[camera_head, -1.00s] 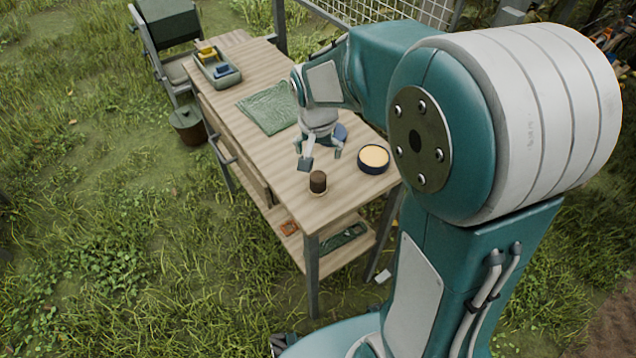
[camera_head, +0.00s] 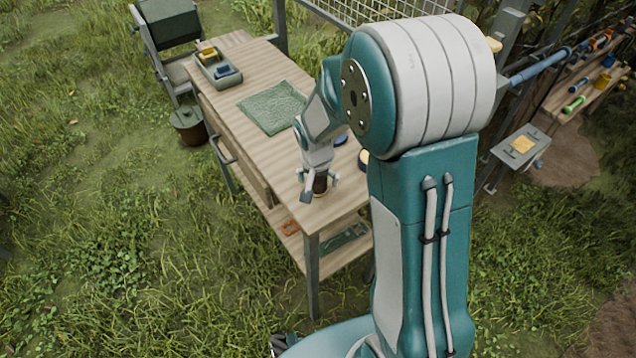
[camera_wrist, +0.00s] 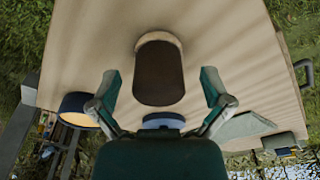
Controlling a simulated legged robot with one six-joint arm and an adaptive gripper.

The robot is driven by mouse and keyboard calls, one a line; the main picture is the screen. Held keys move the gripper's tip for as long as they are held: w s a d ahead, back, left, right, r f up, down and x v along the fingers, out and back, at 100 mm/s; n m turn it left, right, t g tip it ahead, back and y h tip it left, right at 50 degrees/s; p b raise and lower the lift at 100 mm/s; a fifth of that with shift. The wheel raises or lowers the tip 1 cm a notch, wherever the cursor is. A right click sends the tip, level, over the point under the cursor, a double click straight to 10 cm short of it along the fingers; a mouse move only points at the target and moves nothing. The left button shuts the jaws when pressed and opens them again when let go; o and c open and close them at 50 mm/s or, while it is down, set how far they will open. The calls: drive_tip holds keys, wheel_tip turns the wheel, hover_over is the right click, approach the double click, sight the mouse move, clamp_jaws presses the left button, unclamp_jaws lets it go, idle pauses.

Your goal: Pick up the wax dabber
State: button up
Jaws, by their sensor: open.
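The wax dabber (camera_head: 320,184) appears to be the small dark brown cylinder with a pale rim at one end, standing near the front of the wooden table. In the wrist view the dabber (camera_wrist: 159,78) lies centrally ahead of my gripper (camera_wrist: 160,88). The two fingers are spread wide, one on each side, with visible gaps. In the head view my gripper (camera_head: 320,188) is low over the dabber, and its fingers partly hide it. The jaws are open and hold nothing.
A dark round tin (camera_wrist: 75,108) stands on the wooden table (camera_head: 235,98) near the dabber; my arm mostly hides it in the head view. A blue round object (camera_wrist: 163,121) is close to the gripper. A green cloth (camera_head: 270,108) and a tray (camera_head: 222,79) lie farther back.

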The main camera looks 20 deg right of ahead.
drive_tip(key=shift+c, duration=0.3)
drive_tip(key=c, duration=1.3)
drive_tip(key=shift+r, duration=0.65)
drive_tip(key=s+r, duration=0.8)
drive_tip(key=s, duration=0.1)
drive_tip(key=s+r, duration=0.3)
drive_tip(key=s, duration=0.2)
drive_tip(key=shift+r, duration=0.4)
drive_tip(key=o, duration=0.7)
drive_tip(key=c, duration=0.5)
